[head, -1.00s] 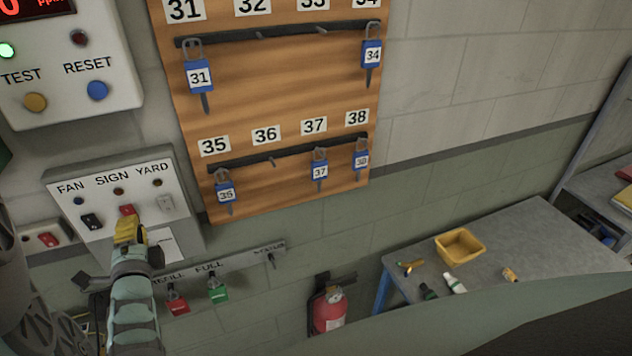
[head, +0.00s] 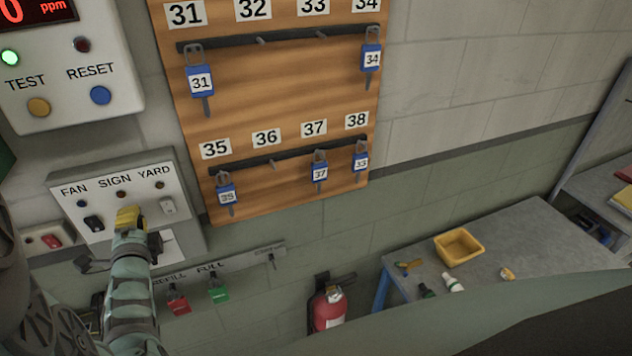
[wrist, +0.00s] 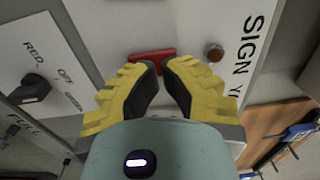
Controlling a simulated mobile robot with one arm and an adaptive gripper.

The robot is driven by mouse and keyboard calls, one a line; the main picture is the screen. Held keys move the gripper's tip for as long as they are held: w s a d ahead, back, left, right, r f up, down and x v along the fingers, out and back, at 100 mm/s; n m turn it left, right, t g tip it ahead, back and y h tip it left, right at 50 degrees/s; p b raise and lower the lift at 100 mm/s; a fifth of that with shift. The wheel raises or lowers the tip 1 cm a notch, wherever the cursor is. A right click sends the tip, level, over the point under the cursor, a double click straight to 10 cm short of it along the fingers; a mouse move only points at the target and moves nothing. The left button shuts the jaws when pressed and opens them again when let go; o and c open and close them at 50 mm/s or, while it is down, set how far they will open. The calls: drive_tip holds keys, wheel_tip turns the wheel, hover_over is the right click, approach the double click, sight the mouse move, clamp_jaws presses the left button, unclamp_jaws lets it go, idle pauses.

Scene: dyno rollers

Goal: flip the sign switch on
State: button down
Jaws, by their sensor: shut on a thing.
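The switch panel (head: 185,234) on the wall carries FAN, SIGN and YARD switches, each with a small lamp above. The red sign switch (wrist: 150,57) shows between and just beyond my yellow fingertips in the wrist view; in the head view my fingers cover it. My gripper (head: 128,213) is shut on the sign switch, and it also shows in the wrist view (wrist: 161,68). The sign lamp (wrist: 214,52) looks dark red and unlit. The fan switch (head: 93,223) is black and the yard switch (head: 168,207) is pale grey.
A dark rotary knob (wrist: 30,90) sits beside the switches. A gas panel (head: 75,75) is above. A fire extinguisher (head: 328,310) and a table (head: 520,240) with a yellow bin (head: 459,246) stand at right.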

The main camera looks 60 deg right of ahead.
drive_tip(key=shift+w+d+r+g+y, duration=0.1)
drive_tip(key=shift+d+r+g+y, duration=0.15)
drive_tip(key=shift+g, duration=0.35)
